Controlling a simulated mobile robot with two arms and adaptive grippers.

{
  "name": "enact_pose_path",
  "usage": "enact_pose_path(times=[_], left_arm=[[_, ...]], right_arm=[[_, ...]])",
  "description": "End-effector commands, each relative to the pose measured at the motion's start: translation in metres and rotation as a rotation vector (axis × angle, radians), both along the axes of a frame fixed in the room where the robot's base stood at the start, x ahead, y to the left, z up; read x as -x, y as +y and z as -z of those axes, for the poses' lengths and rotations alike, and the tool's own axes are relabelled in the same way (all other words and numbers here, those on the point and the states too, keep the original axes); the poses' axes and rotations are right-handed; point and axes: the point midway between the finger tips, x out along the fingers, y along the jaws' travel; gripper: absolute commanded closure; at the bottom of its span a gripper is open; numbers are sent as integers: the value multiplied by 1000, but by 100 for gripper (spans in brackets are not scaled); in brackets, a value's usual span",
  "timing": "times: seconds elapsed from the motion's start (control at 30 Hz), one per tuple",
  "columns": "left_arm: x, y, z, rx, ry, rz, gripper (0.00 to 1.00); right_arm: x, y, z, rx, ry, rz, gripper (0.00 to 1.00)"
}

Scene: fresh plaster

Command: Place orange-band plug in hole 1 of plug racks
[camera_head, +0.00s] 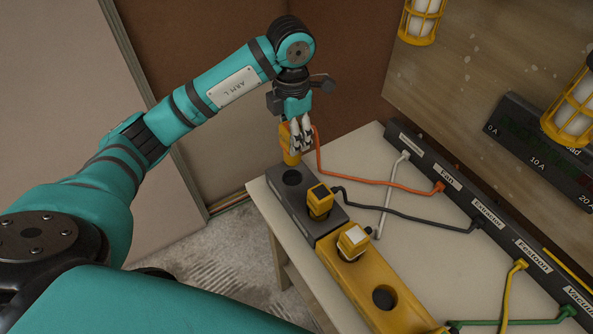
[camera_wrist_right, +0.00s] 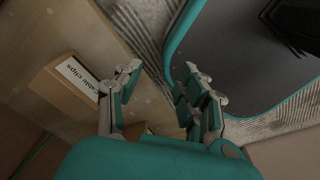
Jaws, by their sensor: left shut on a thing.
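My left gripper (camera_head: 301,143) is shut on the yellow orange-band plug (camera_head: 288,143), whose orange cable (camera_head: 367,180) runs to the strip socket marked Fan. The plug is upright, and its lower end appears just above the far end of the dark grey plug rack (camera_head: 288,205). The rack's far hole (camera_head: 292,177) is empty and shows just below the plug. A yellow plug with a dark top (camera_head: 319,201) stands in the nearer grey-rack hole. The gripper fingers partly hide the held plug. My right gripper (camera_wrist_right: 163,88) is open and empty in the right wrist view.
A yellow rack (camera_head: 365,270) adjoins the grey one, with a white-topped plug (camera_head: 352,241) and an empty hole (camera_head: 384,297). Several cables cross the table (camera_head: 290,255) to a labelled black strip (camera_head: 480,205). A Cable clips box (camera_wrist_right: 75,85) lies beside my right gripper.

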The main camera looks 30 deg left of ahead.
Motion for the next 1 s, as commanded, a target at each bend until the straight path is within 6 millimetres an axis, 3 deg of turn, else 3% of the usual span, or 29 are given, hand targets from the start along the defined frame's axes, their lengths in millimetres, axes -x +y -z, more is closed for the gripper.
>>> enact_pose_path(times=[0.2, 0.63, 1.0], left_arm=[[2, 0, 39, 0, 6, -4, 95], [2, -1, 86, 1, 4, -2, 95], [1, 0, 95, 0, 0, 0, 95]], right_arm=[[1, 11, -14, -13, 0, 0, 60], [-1, 10, -26, -12, -3, -1, 60], [-2, 3, -22, -4, -4, 2, 60]])
